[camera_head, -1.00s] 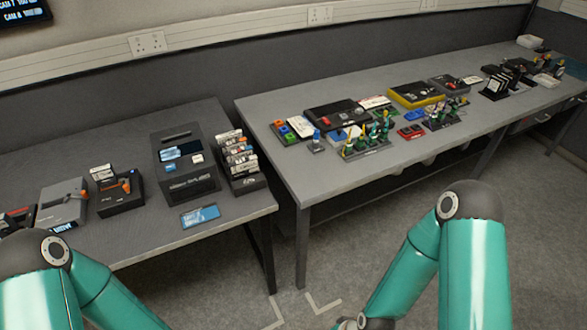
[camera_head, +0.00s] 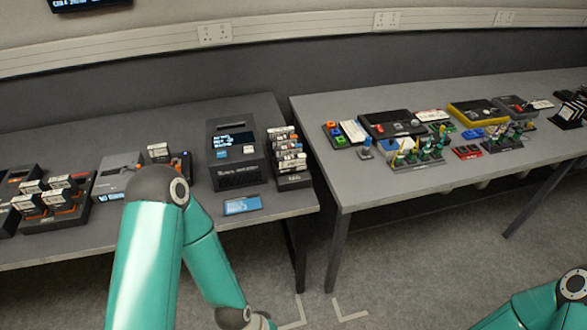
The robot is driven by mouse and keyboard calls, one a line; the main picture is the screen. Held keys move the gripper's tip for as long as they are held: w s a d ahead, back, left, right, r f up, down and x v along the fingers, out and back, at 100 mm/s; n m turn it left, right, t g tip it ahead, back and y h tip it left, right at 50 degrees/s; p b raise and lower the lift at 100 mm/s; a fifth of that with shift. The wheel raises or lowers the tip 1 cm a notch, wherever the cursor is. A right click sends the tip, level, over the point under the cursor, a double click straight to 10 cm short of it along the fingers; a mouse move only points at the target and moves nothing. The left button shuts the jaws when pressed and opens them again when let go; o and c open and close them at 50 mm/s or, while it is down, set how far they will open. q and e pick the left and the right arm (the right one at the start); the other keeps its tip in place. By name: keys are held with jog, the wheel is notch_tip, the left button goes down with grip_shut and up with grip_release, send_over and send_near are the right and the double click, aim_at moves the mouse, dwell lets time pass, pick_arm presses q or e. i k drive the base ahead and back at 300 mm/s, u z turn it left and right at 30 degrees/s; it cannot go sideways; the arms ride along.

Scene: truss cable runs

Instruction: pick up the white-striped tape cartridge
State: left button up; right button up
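Tape cartridges with white labels stand stacked in a dark rack (camera_head: 294,183) near the right end of the left table. More pale-labelled cartridges (camera_head: 61,182) sit in dark holders at the left of that table. They are too small for me to tell which one is white-striped. A single white-labelled piece (camera_head: 158,150) stands behind my left elbow. My teal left arm rises from the bottom and bends down again; its gripper is below the picture. Only part of my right arm shows at the bottom right, and its gripper is out of view.
A black box with a screen (camera_head: 236,172) stands beside the rack, with a blue-screened plate (camera_head: 243,205) in front. The right table (camera_head: 370,188) holds cases, coloured connectors and stands. A floor gap separates the tables.

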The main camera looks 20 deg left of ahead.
aim_at(287, 165)
jog(key=u, duration=0.05)
jog(key=i, duration=0.85)
jog(key=z, duration=0.05)
